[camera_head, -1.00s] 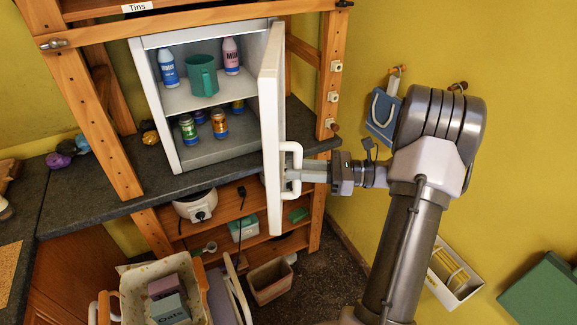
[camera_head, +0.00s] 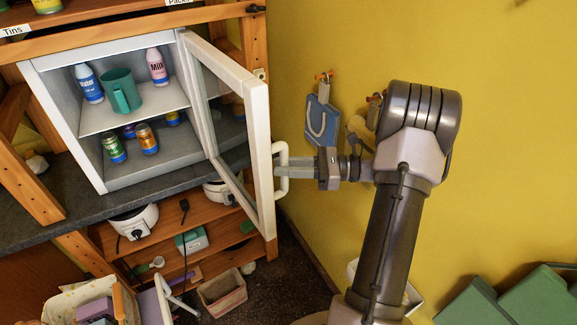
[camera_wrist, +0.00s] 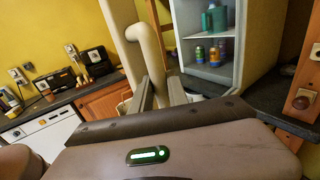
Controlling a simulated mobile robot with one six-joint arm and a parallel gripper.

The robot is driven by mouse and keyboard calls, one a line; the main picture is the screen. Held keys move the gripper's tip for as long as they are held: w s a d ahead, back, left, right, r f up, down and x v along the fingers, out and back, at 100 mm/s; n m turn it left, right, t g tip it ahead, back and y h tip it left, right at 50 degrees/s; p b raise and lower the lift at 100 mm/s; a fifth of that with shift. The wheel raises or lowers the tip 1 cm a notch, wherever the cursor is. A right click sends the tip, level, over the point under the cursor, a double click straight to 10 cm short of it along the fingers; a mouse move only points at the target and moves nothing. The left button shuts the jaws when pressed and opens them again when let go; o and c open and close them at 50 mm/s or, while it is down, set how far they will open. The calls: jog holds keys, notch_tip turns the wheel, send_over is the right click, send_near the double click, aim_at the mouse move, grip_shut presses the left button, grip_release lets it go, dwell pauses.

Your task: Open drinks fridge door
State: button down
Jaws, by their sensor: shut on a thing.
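The drinks fridge (camera_head: 60,110) is a white cabinet on the dark worktop, its inside in plain view. Its white-framed glass door (camera_head: 258,105) stands open, swung out towards me from its right side. My gripper (camera_head: 288,168) is shut on the white handle (camera_head: 282,187) on the door's outer face, reaching it from the right. In the wrist view, the pale handle (camera_wrist: 150,48) rises between my two fingers. The exact finger contact is partly hidden there. Bottles, cans and a teal mug (camera_head: 122,92) stand on the fridge's two levels.
The wooden shelf frame (camera_head: 30,155) surrounds the fridge. A blue bag (camera_head: 322,120) hangs on the yellow wall behind my gripper. A bin (camera_head: 222,292) and a cloth-lined basket (camera_head: 75,300) stand below. Green boxes (camera_head: 540,300) lie at lower right.

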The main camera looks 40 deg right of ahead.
jog(key=shift+w+d+r, duration=0.1)
jog(key=shift+d+r, duration=0.05)
jog(key=c, duration=1.4)
grip_release()
jog(key=shift+w, duration=0.1)
jog(key=shift+o, duration=0.5)
jog(key=shift+w, duration=0.15)
jog(key=v, duration=0.7)
jog(key=shift+s+p, duration=0.25)
jog(key=shift+p, duration=0.15)
jog(key=shift+f, duration=0.2)
